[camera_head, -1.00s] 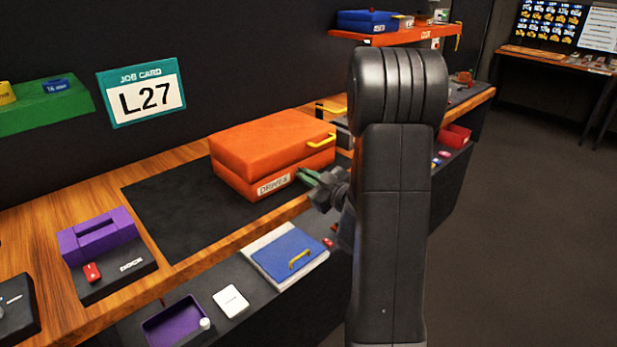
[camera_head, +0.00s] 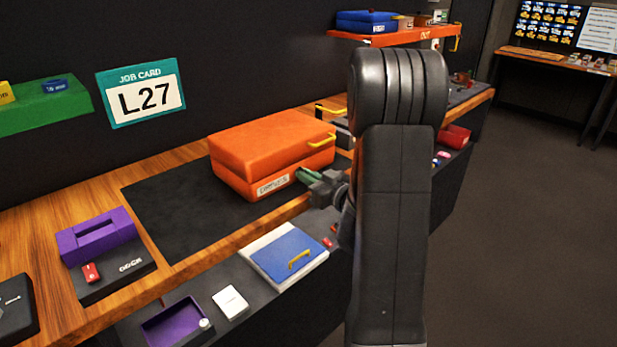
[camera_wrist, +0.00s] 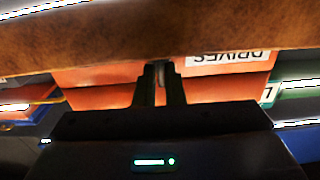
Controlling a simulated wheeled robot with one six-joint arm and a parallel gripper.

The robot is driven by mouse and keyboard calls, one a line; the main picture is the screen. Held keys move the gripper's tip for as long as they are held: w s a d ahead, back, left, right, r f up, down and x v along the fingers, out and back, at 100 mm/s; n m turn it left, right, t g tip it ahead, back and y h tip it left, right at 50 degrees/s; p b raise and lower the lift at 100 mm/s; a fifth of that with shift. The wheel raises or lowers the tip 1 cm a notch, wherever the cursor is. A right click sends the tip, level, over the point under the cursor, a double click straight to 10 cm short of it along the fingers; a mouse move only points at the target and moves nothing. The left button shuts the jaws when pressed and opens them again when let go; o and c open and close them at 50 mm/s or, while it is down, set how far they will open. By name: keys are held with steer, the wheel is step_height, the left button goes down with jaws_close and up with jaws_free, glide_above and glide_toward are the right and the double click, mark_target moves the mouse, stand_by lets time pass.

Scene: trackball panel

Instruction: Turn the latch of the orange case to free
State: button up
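The orange case (camera_head: 258,152) lies closed on the dark mat, with a white DRIVES label (camera_head: 273,187) on its front face and a yellow handle (camera_head: 321,140). The case also shows in the wrist view (camera_wrist: 100,84), where its label is upside down. My gripper (camera_head: 306,176) is at the front face, right of the label. In the wrist view my two dark fingers (camera_wrist: 161,76) stand a small gap apart, with a narrow grey piece, seemingly the latch (camera_wrist: 160,70), between their tips. They appear shut on it. The latch's exact angle is hard to see.
The wooden bench edge (camera_wrist: 160,30) runs close by my gripper in the wrist view. A blue panel with a yellow handle (camera_head: 285,254) lies below the case. A purple block (camera_head: 97,236) stands at left. The mat (camera_head: 165,215) left of the case is clear.

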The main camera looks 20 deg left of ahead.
steer(key=o, duration=0.3)
steer(key=shift+d, duration=0.15)
steer(key=v, duration=1.3)
steer(key=shift+s+d+f+b, duration=0.1)
steer(key=shift+s+d+b, duration=0.15)
steer(key=shift+b, duration=0.15)
steer(key=x, duration=1.4)
steer(key=shift+p, duration=0.4)
steer(key=shift+d, duration=0.1)
